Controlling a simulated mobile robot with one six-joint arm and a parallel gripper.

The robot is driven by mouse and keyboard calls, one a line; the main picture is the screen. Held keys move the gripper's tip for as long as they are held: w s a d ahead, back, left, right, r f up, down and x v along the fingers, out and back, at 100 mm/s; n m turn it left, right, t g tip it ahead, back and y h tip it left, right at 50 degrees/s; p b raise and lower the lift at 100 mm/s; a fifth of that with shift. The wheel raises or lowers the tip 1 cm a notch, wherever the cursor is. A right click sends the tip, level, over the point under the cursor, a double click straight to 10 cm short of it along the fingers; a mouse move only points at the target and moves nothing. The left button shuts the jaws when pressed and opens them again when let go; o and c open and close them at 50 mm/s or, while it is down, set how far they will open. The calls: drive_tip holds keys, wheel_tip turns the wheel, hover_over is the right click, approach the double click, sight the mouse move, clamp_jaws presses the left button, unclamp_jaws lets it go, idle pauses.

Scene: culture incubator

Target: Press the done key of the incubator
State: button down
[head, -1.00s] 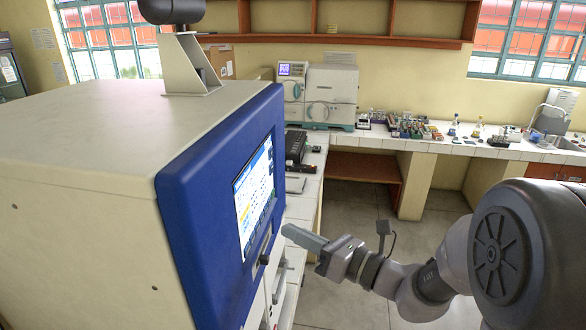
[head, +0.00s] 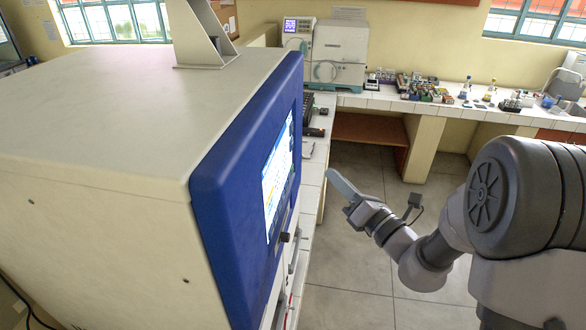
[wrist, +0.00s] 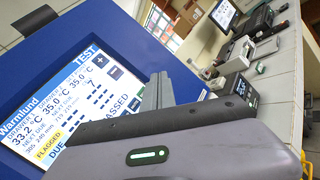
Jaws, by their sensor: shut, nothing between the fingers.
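The incubator (head: 120,120) is a large cream box with a blue front on the left of the head view. Its lit screen (head: 276,190) shows there at a steep angle. In the wrist view the screen (wrist: 62,108) reads "Warmlund" and "TEST", with temperatures, a yellow "FLAGGED" box and plus and minus keys. I cannot make out a key marked done; my gripper's body covers the screen's lower part. My gripper (head: 334,178) is shut and empty, to the right of the screen, with a visible gap in the head view. Its fingers (wrist: 158,92) also show in the wrist view.
A small dark knob (head: 284,237) sticks out below the screen. A white-tiled bench (head: 312,185) runs behind the incubator, with a cream instrument (head: 338,55) at the back. Open tiled floor (head: 345,250) lies right of the incubator.

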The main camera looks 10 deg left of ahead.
drive_tip(key=shift+w+a+p, duration=0.1)
drive_tip(key=shift+a+p, duration=0.35)
drive_tip(key=shift+a, duration=2.5)
drive_tip(key=shift+a, duration=0.1)
drive_tip(key=shift+a, duration=0.35)
drive_tip(key=shift+a, duration=0.3)
drive_tip(key=shift+d, duration=0.8)
drive_tip(key=shift+d, duration=2.5)
